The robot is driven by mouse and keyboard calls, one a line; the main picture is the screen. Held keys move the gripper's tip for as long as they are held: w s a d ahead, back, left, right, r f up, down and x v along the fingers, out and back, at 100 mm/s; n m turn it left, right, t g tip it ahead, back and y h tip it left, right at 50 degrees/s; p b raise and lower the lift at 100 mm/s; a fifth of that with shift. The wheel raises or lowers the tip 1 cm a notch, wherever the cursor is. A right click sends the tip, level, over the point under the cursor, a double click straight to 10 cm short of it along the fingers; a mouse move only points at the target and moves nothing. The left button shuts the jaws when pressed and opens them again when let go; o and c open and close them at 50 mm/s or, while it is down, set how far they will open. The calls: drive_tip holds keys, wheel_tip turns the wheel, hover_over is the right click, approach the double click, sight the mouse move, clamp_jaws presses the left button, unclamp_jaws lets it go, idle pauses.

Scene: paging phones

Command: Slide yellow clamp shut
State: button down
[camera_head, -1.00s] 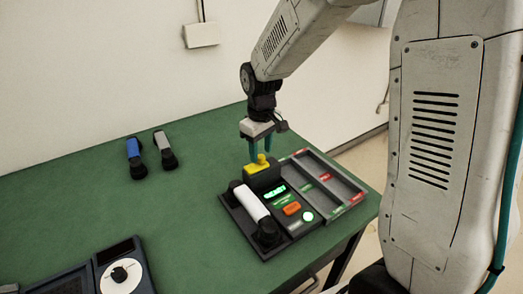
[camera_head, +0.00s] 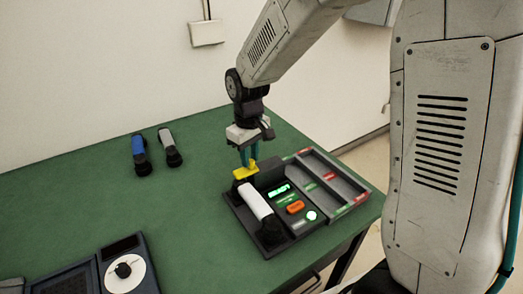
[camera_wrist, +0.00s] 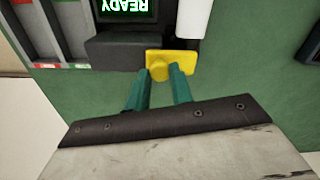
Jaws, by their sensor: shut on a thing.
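The yellow clamp (camera_head: 242,172) is at the far end of the white handset (camera_head: 256,203) on the dark phone station (camera_head: 236,205). My gripper (camera_head: 249,162) points down from above and is shut on the clamp's raised knob. In the wrist view, the two teal fingers of my gripper (camera_wrist: 168,74) hold the clamp (camera_wrist: 182,59). Part of the clamp lies beside the dark block, and its wider part lies at the end of the white handset (camera_wrist: 189,18). I cannot tell whether the clamp fully covers the handset's end.
The station has a green-lit display (camera_head: 279,190), an orange button (camera_head: 295,207) and a tray with compartments (camera_head: 344,186). A blue handset (camera_head: 138,151) and a grey handset (camera_head: 168,146) lie at the back. Another device (camera_head: 125,270) sits front left. Green table between is clear.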

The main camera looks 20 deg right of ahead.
drive_tip(key=shift+a, duration=0.2)
drive_tip(key=c, duration=1.5)
unclamp_jaws()
drive_tip(key=o, duration=0.3)
drive_tip(key=shift+s+a, duration=0.1)
drive_tip(key=shift+a, duration=0.1)
drive_tip(key=shift+d, duration=0.15)
drive_tip(key=shift+r, duration=0.35)
wheel_tip(320, 180, up, 7)
drive_tip(key=shift+r, duration=0.1)
